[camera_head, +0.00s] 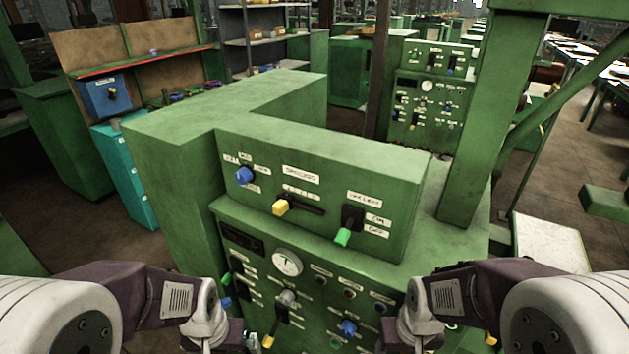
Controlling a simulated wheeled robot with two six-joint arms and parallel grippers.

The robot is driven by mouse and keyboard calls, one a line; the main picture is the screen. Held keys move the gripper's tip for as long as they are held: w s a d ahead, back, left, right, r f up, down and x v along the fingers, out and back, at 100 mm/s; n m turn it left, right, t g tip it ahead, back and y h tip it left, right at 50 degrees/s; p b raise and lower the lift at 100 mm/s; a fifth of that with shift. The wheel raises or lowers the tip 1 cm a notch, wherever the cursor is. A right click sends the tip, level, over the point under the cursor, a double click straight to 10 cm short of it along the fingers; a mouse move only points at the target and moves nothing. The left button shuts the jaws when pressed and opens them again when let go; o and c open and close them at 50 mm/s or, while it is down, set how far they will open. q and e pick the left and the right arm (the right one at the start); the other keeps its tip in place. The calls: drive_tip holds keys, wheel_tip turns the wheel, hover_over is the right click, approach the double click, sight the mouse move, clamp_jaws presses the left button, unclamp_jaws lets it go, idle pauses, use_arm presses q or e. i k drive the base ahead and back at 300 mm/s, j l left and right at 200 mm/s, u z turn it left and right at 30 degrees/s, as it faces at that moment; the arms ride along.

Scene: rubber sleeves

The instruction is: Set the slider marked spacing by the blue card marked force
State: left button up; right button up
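The slider is a yellow knob (281,207) near the left end of a dark horizontal slot on the upper face of the green control panel (400,190). The label plate (301,175) above it seems to read spacing, but the print is blurred. I cannot make out a blue card marked force. My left gripper (228,340) is at the bottom edge, low in front of the panel, left of centre. My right gripper (410,338) is at the bottom edge, right of centre. Both are apart from the slider, and their fingertips are cut off or too dark to read.
Beside the slider are a blue rotary knob (243,175) and a green-tipped lever (344,236). The lower panel carries a round gauge (287,262), a blue knob (347,328) and several levers and buttons. A green post (468,120) stands at right. The space before the upper panel is clear.

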sight(284, 203)
drive_tip(key=k+l, duration=0.8)
